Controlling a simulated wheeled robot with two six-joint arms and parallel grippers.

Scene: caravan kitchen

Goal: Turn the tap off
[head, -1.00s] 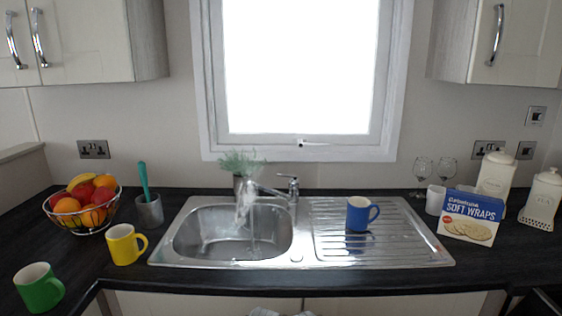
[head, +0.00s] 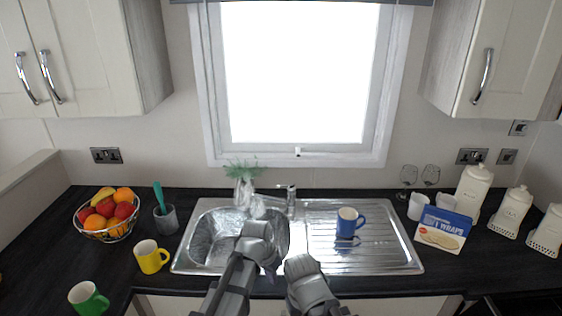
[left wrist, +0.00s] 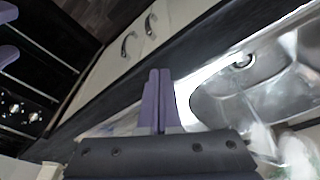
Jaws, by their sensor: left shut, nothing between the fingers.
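The chrome tap (head: 290,200) stands behind the sink, between the basin and the drainer, with its small lever on top. Its spout points left over the basin (head: 205,238). A whitish, clear shape shows near the spout; whether water runs now I cannot tell, as my arm covers part of the basin. My left gripper (head: 268,265) is low over the front of the sink, apart from the tap. In the left wrist view its fingers (left wrist: 159,75) are together and empty, beside the basin (left wrist: 225,90). My right arm shows at the bottom, but its fingers are not clear.
A blue mug (head: 347,222) stands on the ribbed drainer (head: 385,255). A potted plant (head: 243,180) is behind the basin. A yellow mug (head: 150,256), green mug (head: 88,300), grey pot (head: 166,219) and fruit basket (head: 107,222) stand left. A wraps box (head: 442,232) is right.

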